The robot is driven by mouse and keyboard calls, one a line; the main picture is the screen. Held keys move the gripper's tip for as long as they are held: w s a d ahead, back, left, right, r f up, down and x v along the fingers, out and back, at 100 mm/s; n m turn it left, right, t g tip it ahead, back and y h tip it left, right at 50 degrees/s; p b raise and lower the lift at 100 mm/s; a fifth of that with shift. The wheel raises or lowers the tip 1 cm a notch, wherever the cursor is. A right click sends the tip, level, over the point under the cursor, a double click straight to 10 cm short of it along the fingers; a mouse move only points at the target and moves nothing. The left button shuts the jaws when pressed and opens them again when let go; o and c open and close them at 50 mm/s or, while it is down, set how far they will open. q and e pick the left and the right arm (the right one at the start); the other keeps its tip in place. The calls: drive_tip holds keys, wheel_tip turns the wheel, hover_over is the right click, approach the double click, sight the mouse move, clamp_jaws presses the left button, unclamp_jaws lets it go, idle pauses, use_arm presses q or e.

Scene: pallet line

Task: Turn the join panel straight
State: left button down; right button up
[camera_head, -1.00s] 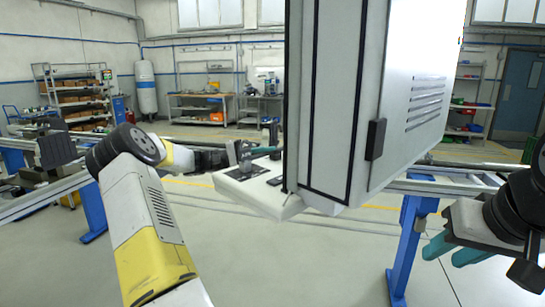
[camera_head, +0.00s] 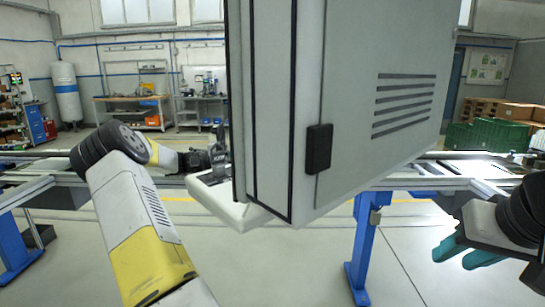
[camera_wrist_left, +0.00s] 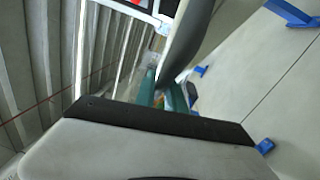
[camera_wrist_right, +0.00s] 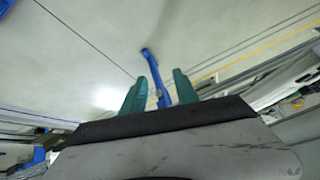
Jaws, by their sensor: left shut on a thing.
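The join panel appears to be the tall grey cabinet-like panel (camera_head: 350,100) filling the middle of the head view, with vent slots, a black latch and dark edge strips. It is held upright above the floor, its top out of frame. A pale slab with dark fittings (camera_head: 235,212) juts from its lower left. My left arm reaches behind that side; the fingers are hidden in the head view. In the left wrist view my left gripper (camera_wrist_left: 163,88) is shut on a pale edge, apparently the panel's. My right gripper (camera_head: 468,252) is empty, its teal fingers apart (camera_wrist_right: 160,90).
A roller line with rails (camera_head: 420,182) on blue legs (camera_head: 362,235) runs across behind the panel. A green crate (camera_head: 490,136) and cartons stand at the right. Workbenches (camera_head: 130,112) and a white tank (camera_head: 66,92) are at the back wall. Open floor lies in front.

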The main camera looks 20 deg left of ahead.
use_arm(q)
drive_tip(key=c, duration=1.4)
unclamp_jaws()
drive_tip(key=shift+w, duration=0.1)
drive_tip(key=shift+a, duration=0.1)
drive_tip(key=v, duration=0.7)
drive_tip(key=shift+s+a, duration=0.2)
drive_tip(key=shift+a, duration=0.05)
drive_tip(key=shift+s+f, duration=0.1)
drive_tip(key=shift+f, duration=0.05)
